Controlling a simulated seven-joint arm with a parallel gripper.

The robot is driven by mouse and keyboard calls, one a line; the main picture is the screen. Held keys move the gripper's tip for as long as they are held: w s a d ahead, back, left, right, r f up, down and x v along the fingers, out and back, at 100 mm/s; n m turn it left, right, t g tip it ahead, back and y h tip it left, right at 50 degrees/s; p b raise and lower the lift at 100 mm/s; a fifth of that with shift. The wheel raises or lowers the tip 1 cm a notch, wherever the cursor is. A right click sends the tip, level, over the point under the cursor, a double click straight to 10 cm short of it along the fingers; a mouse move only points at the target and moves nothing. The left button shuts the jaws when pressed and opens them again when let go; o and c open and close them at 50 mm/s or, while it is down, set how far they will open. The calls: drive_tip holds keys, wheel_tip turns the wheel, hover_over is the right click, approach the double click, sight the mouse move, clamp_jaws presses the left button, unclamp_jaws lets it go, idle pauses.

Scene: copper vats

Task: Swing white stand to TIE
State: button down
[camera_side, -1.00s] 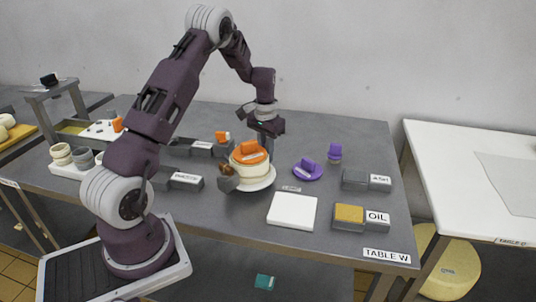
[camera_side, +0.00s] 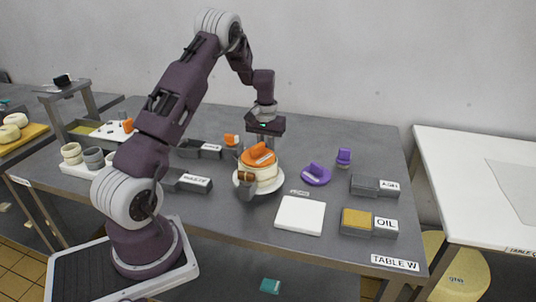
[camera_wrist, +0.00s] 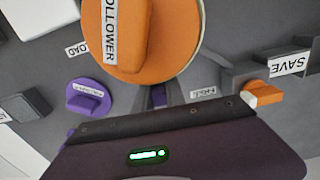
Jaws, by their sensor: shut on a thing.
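The round white stand (camera_side: 272,189) is on the steel table. It carries a pale cheese mould (camera_side: 268,174) topped by an orange follower (camera_side: 258,155); the follower, labelled FOLLOWER, also fills the top of the wrist view (camera_wrist: 175,30). A small brown-orange part (camera_side: 246,177) and a grey cup-like part (camera_side: 247,191) are at the stand's front left. My gripper (camera_side: 262,146) points down at the stand's back edge, shut on a part of it. In the wrist view the narrow jaws (camera_wrist: 158,96) show beside the stand; the gripped part is mostly hidden. No readable TIE label shows.
A purple lid (camera_side: 315,175) and small purple piece (camera_side: 344,157) are to the right. A white square board (camera_side: 300,216) lies in front. The SAVE block (camera_wrist: 290,64) is close behind my gripper.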

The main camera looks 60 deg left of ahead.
drive_tip(key=shift+s+a+r+n, duration=0.1)
drive_tip(key=shift+s+a+n, duration=0.05)
drive_tip(key=shift+a+n, duration=0.15)
idle(0.4)
drive_tip(key=c, duration=1.4)
unclamp_jaws()
drive_tip(key=shift+d, duration=0.1)
wheel_tip(320, 180, up, 7)
